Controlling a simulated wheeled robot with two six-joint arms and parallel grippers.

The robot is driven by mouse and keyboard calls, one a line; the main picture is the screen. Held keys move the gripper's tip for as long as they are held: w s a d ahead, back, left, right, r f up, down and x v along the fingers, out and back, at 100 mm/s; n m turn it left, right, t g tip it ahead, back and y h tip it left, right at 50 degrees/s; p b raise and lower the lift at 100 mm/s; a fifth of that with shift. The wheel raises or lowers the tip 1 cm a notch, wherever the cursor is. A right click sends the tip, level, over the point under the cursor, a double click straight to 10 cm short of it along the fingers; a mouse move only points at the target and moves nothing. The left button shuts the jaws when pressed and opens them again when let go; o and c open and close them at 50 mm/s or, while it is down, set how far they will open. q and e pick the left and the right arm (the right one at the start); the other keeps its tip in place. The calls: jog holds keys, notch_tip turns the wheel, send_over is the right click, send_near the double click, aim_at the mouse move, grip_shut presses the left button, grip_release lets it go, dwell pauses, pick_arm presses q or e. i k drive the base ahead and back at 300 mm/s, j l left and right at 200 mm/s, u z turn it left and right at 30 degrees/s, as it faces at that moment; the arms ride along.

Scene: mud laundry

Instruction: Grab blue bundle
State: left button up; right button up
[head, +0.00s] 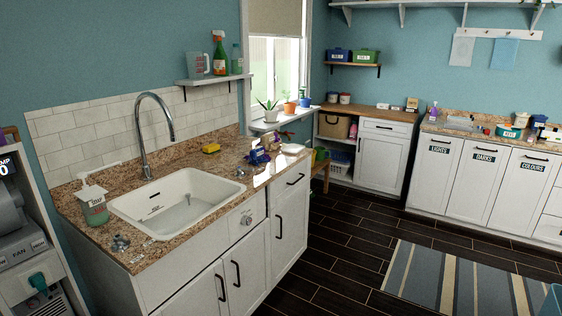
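No gripper of mine shows in the head view. I cannot tell for sure which thing is the blue bundle. A small dark blue and white item (258,155) stands on the granite counter right of the sink, too small to make out clearly. A light blue cloth (505,53) hangs from the wall rail at the upper right. A blue object (552,300) is cut off at the lower right corner of the picture.
The sink counter (120,250) with its white sink (180,208) and tall tap fills the left. A striped rug (460,280) lies on the dark floor (335,260). White cabinets (480,180) line the back right. Floor between the counter and rug is clear.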

aim_at(258, 156)
jog(key=i+l+u, duration=0.2)
jog(key=i+l, duration=0.3)
jog(key=i, duration=0.3)
jog(key=i+l+u, duration=0.2)
jog(key=i+l, duration=0.35)
jog(key=i, duration=0.15)
